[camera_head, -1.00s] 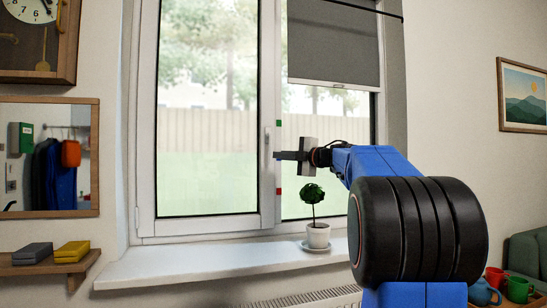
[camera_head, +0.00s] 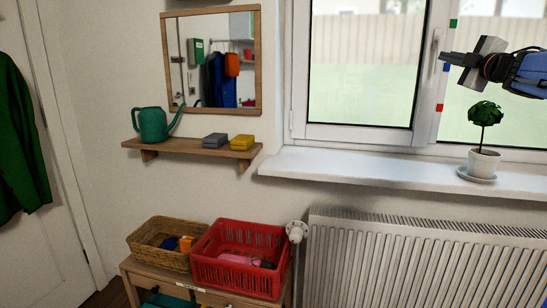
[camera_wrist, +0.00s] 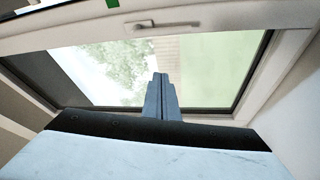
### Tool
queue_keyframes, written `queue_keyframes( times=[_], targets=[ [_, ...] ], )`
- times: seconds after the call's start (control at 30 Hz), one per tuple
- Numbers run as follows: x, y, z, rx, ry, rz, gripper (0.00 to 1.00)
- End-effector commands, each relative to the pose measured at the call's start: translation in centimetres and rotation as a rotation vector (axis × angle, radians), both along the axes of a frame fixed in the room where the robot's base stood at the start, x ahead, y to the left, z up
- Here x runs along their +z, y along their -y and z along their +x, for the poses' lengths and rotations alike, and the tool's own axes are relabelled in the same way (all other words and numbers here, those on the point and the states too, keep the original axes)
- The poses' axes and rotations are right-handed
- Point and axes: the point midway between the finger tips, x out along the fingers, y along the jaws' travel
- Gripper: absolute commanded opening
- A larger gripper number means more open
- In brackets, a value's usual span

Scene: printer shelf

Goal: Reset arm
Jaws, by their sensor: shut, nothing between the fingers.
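My gripper (camera_head: 446,60) is at the upper right of the head view, in front of the window, with its fingers pointing left. The fingers are closed together and hold nothing. They also show as two grey fingers side by side in the middle of the wrist view (camera_wrist: 160,90). My blue arm runs off the right edge of the head view. The fingertips appear close to the window handle (camera_head: 436,52); whether they touch it I cannot tell. The handle also shows at the top of the wrist view (camera_wrist: 153,25).
A potted plant (camera_head: 483,150) stands on the windowsill (camera_head: 365,170) below my gripper. A radiator (camera_head: 400,255) is under the sill. A red crate (camera_head: 238,275) and a wicker basket (camera_head: 150,250) stand on a low cabinet. A wall shelf (camera_head: 190,147) holds a green watering can (camera_head: 153,125).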

Motion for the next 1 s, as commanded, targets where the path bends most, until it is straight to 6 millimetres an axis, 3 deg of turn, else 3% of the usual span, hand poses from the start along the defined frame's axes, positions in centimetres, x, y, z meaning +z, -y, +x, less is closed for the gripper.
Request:
queue_keyframes(
  times=[0.03,0.13,0.27,0.67,1.0],
  targets=[
    [-0.1,-1.3,-0.8,-0.039,0.014,0.063,0.0],
    [-1.5,-2.5,-2.5,-0.132,0.02,0.205,0.0],
    [-5.3,-3.8,-5.4,-0.25,-0.016,0.397,0.0],
    [-25.0,-10.3,-17.2,-0.532,-0.369,0.882,0.0],
    [-40.5,-18.2,-28.9,-0.666,-0.774,1.104,0.0]
  ],
)
